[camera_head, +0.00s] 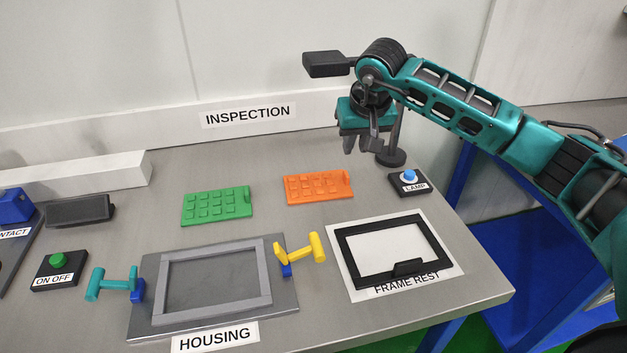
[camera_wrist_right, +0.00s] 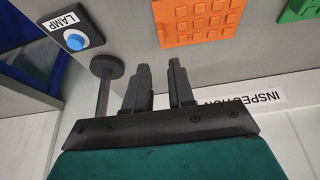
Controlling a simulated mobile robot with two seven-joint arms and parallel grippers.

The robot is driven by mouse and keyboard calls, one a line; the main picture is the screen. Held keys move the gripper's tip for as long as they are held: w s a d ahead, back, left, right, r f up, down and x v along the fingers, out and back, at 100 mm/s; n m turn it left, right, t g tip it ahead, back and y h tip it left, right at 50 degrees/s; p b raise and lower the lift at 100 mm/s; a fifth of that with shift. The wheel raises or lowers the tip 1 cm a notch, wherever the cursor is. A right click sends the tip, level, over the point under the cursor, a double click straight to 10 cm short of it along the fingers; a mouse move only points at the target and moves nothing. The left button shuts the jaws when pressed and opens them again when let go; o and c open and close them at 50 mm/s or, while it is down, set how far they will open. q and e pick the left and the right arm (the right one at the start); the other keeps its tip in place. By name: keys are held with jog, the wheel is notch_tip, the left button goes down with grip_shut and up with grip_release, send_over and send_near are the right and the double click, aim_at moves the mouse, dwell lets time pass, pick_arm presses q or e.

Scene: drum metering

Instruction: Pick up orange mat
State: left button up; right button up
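The orange mat (camera_head: 318,187) lies flat on the metal table, right of the green mat, with raised square bumps on its top. It also shows at the top of the right wrist view (camera_wrist_right: 197,20), partly cut off by the frame edge. My right gripper (camera_head: 358,148) is above the table's back part, behind and to the right of the orange mat, apart from it. In the right wrist view its two dark fingers (camera_wrist_right: 158,68) stand apart with nothing between them. My left gripper is not in view.
A green mat (camera_head: 217,206) lies left of the orange one. A dark post with a round base (camera_head: 391,158) stands close to my right gripper. The LAMP button box (camera_head: 408,184), black frame (camera_head: 348,253), grey housing (camera_head: 171,319) and yellow clamp (camera_head: 316,247) stand around.

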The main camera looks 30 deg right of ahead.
aim_at(346, 172)
jog(key=x, duration=1)
jog(key=shift+s+a+f, duration=0.1)
jog(key=shift+f, duration=0.05)
jog(key=shift+c, duration=0.4)
grip_shut()
